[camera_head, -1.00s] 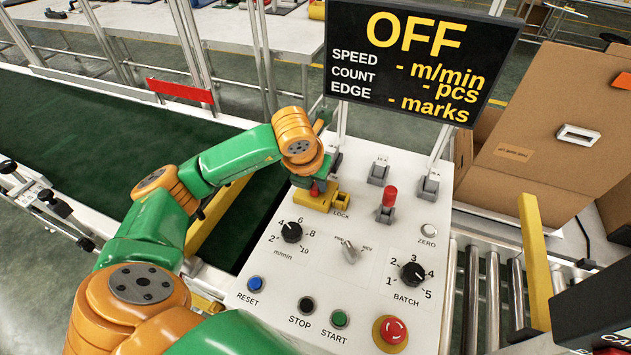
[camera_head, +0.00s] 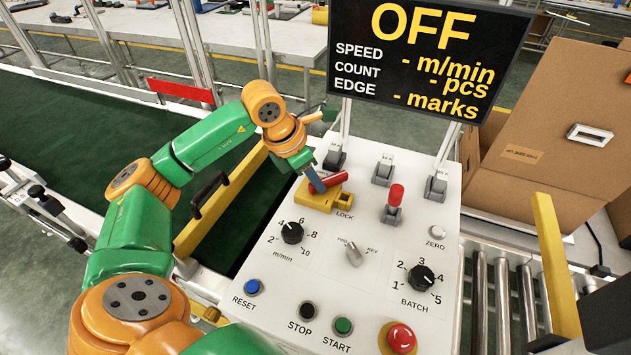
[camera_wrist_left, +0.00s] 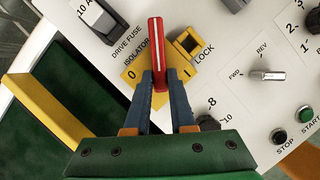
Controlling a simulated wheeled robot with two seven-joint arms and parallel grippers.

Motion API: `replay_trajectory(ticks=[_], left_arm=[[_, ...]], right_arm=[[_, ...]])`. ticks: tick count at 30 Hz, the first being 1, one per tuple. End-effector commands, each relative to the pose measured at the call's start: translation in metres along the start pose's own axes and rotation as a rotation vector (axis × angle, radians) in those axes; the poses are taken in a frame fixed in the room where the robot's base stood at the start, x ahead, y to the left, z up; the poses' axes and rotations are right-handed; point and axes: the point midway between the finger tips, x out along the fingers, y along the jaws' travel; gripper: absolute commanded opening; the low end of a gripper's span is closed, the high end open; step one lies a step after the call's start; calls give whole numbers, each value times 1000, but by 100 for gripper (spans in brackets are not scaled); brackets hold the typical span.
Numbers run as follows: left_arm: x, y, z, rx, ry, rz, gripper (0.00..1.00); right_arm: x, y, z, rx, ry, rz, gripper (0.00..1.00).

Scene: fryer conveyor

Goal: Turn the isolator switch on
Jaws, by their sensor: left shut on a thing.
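The isolator switch is a yellow block (camera_head: 314,199) with a red handle (camera_head: 334,179) at the back left of the white control panel, beside a LOCK label. My left gripper (camera_head: 316,182) reaches it from the left and is shut on the handle. In the left wrist view, the red handle (camera_wrist_left: 156,45) stands between the two blue-grey fingers (camera_wrist_left: 160,80), over the yellow plate (camera_wrist_left: 134,73) marked 0 and 1. The handle sticks out past the fingertips and lies between those marks in that picture. The display (camera_head: 425,55) reads OFF. My right gripper is not in view.
A second red-handled switch (camera_head: 394,200) stands to the right. Knobs, push buttons and a red emergency stop (camera_head: 400,338) fill the panel's front. A green conveyor belt (camera_head: 80,130) runs at left, and a cardboard box (camera_head: 545,120) stands at right.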

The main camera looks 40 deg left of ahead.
Motion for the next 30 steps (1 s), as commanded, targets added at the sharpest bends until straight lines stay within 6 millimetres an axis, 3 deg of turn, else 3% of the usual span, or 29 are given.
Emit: replay_trajectory(ticks=[18, 30], left_arm=[[-1, 6, 3, 520, 1, -219, 0], [1, 9, 4, 746, 2, -311, 0]], right_arm=[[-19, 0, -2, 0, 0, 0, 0], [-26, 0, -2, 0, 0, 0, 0]])
